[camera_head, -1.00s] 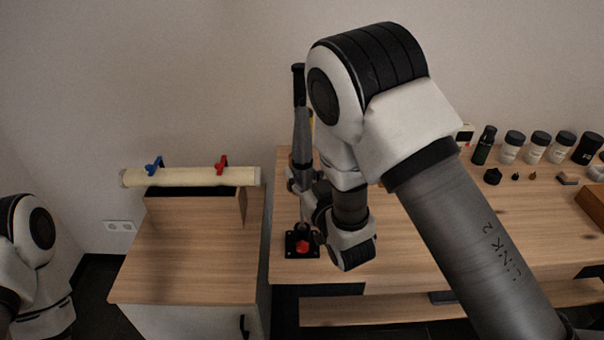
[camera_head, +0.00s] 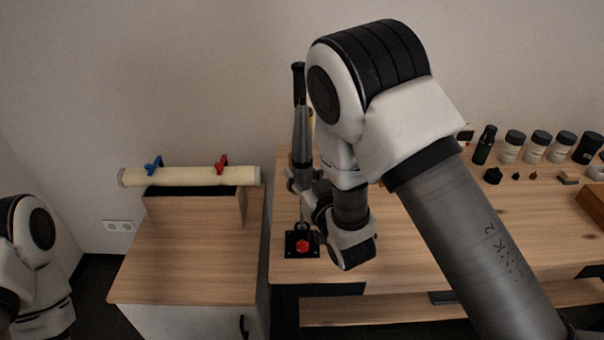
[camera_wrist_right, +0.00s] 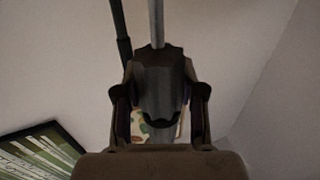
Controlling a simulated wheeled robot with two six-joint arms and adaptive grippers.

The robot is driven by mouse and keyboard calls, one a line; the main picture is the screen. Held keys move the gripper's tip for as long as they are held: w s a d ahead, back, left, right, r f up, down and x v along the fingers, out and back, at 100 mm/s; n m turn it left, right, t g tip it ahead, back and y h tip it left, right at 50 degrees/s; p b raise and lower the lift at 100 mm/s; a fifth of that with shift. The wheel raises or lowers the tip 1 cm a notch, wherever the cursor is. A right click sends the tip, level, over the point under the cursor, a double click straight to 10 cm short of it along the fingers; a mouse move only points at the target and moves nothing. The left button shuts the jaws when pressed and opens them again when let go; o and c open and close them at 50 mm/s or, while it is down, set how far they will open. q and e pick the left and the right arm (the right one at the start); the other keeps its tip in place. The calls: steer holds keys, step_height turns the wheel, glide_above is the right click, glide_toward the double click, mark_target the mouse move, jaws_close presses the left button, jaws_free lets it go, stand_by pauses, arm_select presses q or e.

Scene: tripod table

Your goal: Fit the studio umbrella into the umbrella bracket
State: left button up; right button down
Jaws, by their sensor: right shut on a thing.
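A slim upright piece (camera_head: 301,125), grey with a black top, looks like the studio umbrella. It rises from my right gripper (camera_head: 298,184), which is partly hidden by my right wrist. In the right wrist view my right gripper (camera_wrist_right: 160,112) is shut on a grey cylindrical part (camera_wrist_right: 158,88); a thin metal rod (camera_wrist_right: 156,22) runs up from it. A black square base with a red knob (camera_head: 303,246) stands below, at the table's front left; it seems to belong to the umbrella bracket. Contact between umbrella and bracket is hidden. My left gripper is out of view.
A cream roll (camera_head: 190,177) with a blue and a red clamp lies on a wooden box on the left cabinet (camera_head: 180,270). Several bottles and jars (camera_head: 513,146) stand at the table's back right. A dark pole (camera_wrist_right: 120,35) rises beside the rod.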

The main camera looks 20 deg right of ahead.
steer(key=shift+f+b, duration=2.95)
steer(key=shift+f, duration=0.4)
steer(key=c, duration=0.6)
jaws_free()
steer(key=shift+r, duration=0.1)
steer(key=shift+s, duration=0.15)
steer(key=s, duration=0.7)
steer(key=shift+d, duration=0.4)
steer(key=shift+s, duration=0.1)
